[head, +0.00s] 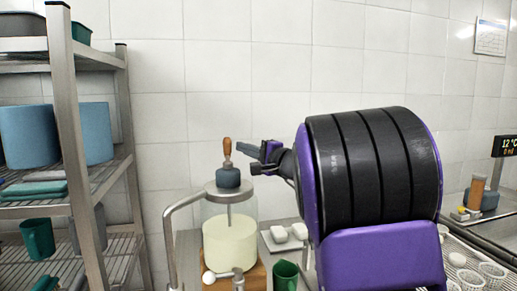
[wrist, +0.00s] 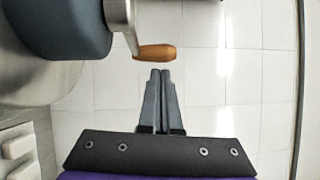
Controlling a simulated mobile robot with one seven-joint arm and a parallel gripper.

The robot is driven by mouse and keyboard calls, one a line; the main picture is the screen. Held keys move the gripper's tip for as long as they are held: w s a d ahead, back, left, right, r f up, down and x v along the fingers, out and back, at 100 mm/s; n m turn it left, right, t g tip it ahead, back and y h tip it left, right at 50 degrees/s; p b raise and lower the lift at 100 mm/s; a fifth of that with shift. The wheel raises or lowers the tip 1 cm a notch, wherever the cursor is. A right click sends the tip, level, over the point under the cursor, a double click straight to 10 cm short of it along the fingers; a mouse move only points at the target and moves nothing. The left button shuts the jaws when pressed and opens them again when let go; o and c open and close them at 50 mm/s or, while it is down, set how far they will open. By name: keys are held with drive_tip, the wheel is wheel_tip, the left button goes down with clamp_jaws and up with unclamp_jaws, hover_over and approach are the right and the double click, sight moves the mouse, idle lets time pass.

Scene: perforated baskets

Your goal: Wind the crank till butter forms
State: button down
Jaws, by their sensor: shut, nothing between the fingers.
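A glass churn jar (head: 230,242) with pale cream-coloured contents stands on a wooden base. Its metal lid carries a blue-grey gear housing (head: 228,178) with a crank and an upright wooden handle (head: 227,147). In the wrist view the wooden handle (wrist: 155,52) juts from a metal crank arm (wrist: 122,18) beside the housing (wrist: 62,28). My gripper (head: 244,148) is just right of the handle in the head view. In the wrist view my gripper (wrist: 160,72) has its fingers together and empty, with the tips close to the handle. Whether they touch it I cannot tell.
A metal shelf rack (head: 80,130) with blue and green containers stands at the left. A curved metal tap (head: 172,230) is close to the jar's left. White blocks on a tray (head: 290,240) and a green cup (head: 286,275) are right of the jar.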

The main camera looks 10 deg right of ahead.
drive_tip(key=shift+w+a, duration=0.1)
drive_tip(key=shift+a, duration=0.25)
